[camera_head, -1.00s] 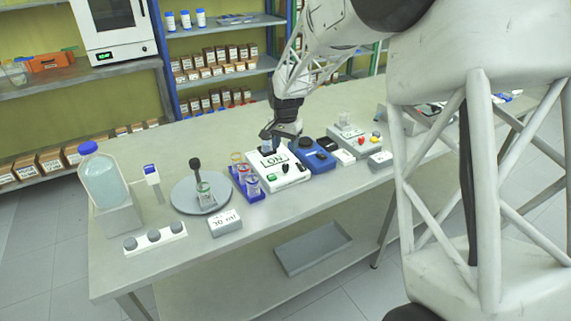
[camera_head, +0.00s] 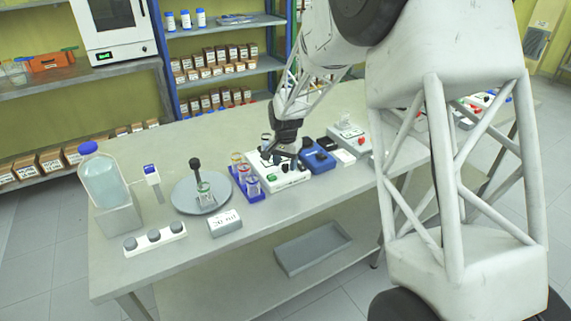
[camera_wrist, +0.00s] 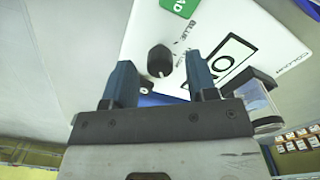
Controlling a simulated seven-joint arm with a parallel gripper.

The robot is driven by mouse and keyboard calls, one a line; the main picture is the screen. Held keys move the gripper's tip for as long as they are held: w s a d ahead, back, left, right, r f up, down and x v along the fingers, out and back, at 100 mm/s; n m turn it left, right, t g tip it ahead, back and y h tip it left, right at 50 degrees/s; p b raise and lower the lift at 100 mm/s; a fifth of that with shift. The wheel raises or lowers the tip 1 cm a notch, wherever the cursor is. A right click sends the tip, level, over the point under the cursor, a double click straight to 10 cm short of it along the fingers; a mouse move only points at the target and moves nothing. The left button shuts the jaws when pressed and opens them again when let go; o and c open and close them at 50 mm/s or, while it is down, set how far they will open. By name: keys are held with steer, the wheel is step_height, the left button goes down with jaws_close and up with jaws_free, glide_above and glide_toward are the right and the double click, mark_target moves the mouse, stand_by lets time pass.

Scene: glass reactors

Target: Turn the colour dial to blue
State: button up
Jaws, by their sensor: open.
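The white device (camera_head: 290,181) on the bench carries the dial. In the wrist view the dial is a black knob (camera_wrist: 160,60) with a pale mark at its lower edge, on the white panel (camera_wrist: 235,22). Small lettering beside it seems to include "BLUE". My gripper (camera_wrist: 160,66) is open, with one blue finger on each side of the knob in the picture. I cannot tell whether the fingers touch it or how far above the panel they are. In the head view my gripper (camera_head: 276,157) is over the device and hides part of its top.
A blue rack with vials (camera_head: 247,181) stands just left of the device, and a blue unit (camera_head: 317,159) stands close on its right. A glass vial (camera_wrist: 258,97) is near the right finger in the wrist view. A round grey plate (camera_head: 190,200) lies further left.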

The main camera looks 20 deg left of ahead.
steer(key=shift+f, duration=0.35)
steer(key=c, duration=0.9)
